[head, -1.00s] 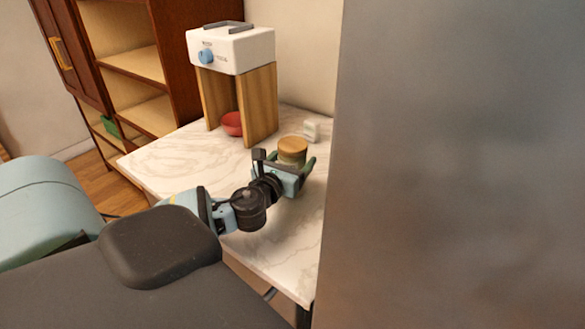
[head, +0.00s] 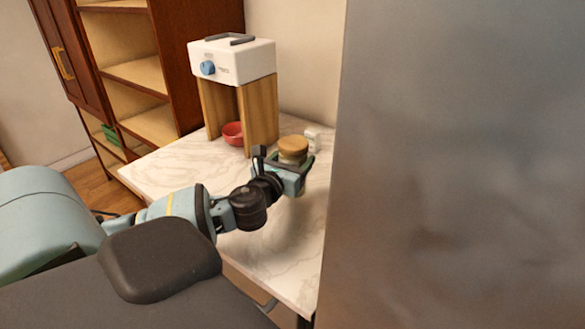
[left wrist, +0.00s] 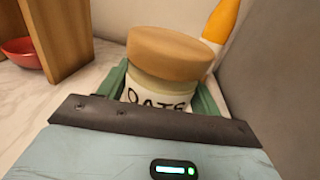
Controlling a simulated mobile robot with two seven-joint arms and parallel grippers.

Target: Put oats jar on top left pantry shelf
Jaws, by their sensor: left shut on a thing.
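The oats jar (head: 293,150) has a tan lid and a pale body. In the left wrist view the jar (left wrist: 160,92) shows the letters "OATS", partly hidden by my gripper's body. My left gripper (head: 292,172) is shut on the jar, with green fingers on either side of it. The jar is upright over the marble counter; I cannot tell how far its base is above the top. The wooden pantry (head: 160,70) stands at the upper left with open shelves. My right gripper is not in view.
A white dispenser on wooden legs (head: 232,62) stands on the counter (head: 180,170), with a red bowl (head: 232,133) under it. A small white object (head: 312,134) is behind the jar. A large grey panel (head: 450,170) blocks the right side. An orange-topped bottle (left wrist: 221,20) stands behind the jar.

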